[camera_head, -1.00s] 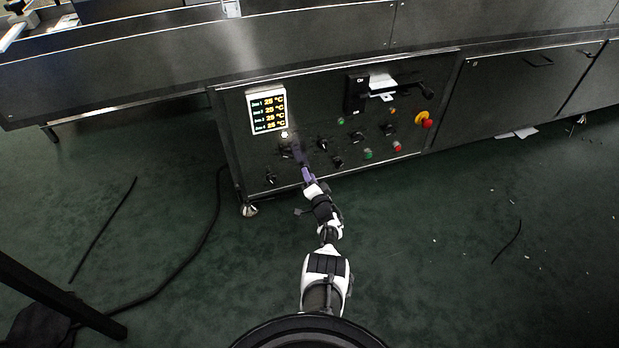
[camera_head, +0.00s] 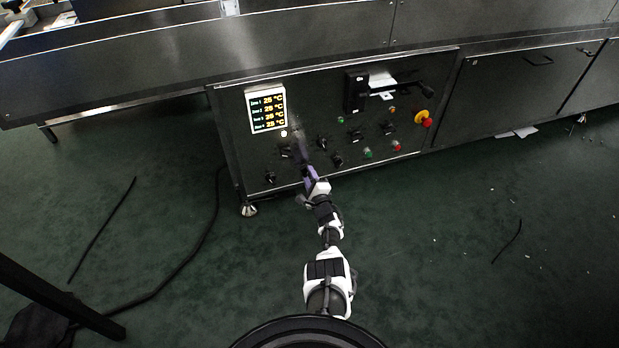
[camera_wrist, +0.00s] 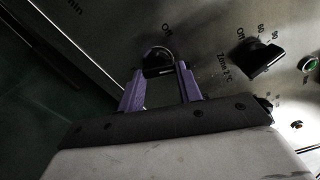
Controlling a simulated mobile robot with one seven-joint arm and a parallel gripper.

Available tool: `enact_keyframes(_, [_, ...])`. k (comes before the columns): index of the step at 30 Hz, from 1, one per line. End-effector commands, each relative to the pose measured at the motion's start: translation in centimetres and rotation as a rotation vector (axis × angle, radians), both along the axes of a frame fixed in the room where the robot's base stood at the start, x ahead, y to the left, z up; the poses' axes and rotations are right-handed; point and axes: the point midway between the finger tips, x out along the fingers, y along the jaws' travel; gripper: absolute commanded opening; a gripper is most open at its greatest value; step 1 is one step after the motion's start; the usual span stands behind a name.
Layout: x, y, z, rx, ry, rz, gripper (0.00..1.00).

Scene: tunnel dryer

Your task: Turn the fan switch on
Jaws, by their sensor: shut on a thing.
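The control panel (camera_head: 410,105) of the dryer carries several black knobs. In the wrist view, a black knob (camera_wrist: 158,58) with a rounded collar sits between the two purple fingers of my gripper (camera_wrist: 160,72), which is shut on it. The word "Off" is printed just above this knob; any other label is hidden or unreadable, so I cannot tell whether it is the fan switch. In the head view, my gripper (camera_head: 301,155) is at the left part of the panel, below the temperature display (camera_head: 266,109), and covers part of the panel there.
In the wrist view, a Zone 2 °C knob (camera_wrist: 258,57) is close to the right, with a green button (camera_wrist: 308,64) beyond it. A red and yellow stop button (camera_head: 424,119) is at the panel's right. A dark cable (camera_head: 200,245) lies on the floor at left.

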Motion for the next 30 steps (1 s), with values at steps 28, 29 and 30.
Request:
enact_keyframes(28, [-0.08,0.02,-0.25,0.332,0.108,-0.001,0.12])
enact_keyframes(29, [-0.08,0.02,-0.24,0.332,0.108,-0.001,0.12])
enact_keyframes(30, [-0.08,0.02,-0.25,0.332,0.108,-0.001,0.12])
